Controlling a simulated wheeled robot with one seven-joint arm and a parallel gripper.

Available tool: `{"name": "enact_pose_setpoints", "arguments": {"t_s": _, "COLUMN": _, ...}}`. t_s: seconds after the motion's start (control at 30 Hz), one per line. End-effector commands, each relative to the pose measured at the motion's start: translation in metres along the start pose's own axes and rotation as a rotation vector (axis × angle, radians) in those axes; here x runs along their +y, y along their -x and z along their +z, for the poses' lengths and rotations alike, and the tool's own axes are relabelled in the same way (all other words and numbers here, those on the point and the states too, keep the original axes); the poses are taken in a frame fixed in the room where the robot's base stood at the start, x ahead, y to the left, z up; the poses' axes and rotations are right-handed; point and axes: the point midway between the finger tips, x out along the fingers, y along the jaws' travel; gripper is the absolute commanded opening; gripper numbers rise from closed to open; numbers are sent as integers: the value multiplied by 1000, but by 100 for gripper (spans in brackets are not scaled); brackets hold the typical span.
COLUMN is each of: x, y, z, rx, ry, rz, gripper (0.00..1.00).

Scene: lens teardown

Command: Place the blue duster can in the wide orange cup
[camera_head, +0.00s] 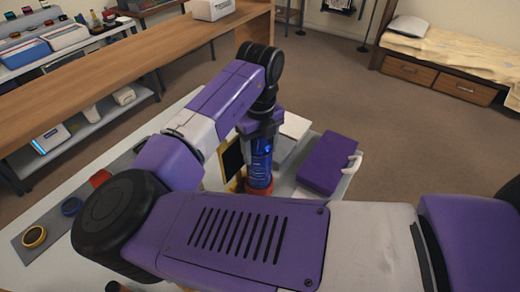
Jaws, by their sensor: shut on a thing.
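The blue duster can (260,162) stands about upright under my gripper (262,138). My gripper is shut on its upper part and points down. An orange cup rim (259,190) shows at the can's lower end. The can's bottom is hidden there, so it looks to be inside or just behind the rim; I cannot tell whether it rests on the cup's floor. My own arm hides most of the cup and the table in front.
A purple box (328,163) lies to the right on the white table, a white object (355,162) at its edge. A yellow-and-black item (233,158) is close left of the can. A grey mat with a blue ring (72,206) and yellow ring (34,236) lies left.

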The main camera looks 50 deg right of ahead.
Motion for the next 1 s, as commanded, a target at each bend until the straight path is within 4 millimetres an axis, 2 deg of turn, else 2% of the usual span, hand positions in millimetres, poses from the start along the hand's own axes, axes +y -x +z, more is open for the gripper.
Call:
{"name": "enact_pose_setpoints", "arguments": {"t_s": 0.4, "x": 0, "y": -9, "z": 0, "rx": -2, "ry": 0, "rz": -2, "gripper": 0}}
{"name": "enact_pose_setpoints", "arguments": {"t_s": 0.43, "x": 0, "y": -10, "z": 0, "rx": -1, "ry": 0, "rz": -1, "gripper": 64}}
{"name": "enact_pose_setpoints", "arguments": {"t_s": 0.53, "x": 0, "y": -9, "z": 0, "rx": -1, "ry": 0, "rz": -1, "gripper": 84}}
{"name": "enact_pose_setpoints", "arguments": {"t_s": 0.83, "x": 0, "y": -8, "z": 0, "rx": -1, "ry": 0, "rz": -1, "gripper": 84}}
{"name": "enact_pose_setpoints", "arguments": {"t_s": 1.0, "x": 0, "y": 3, "z": 1, "rx": -3, "ry": 0, "rz": 0, "gripper": 84}}
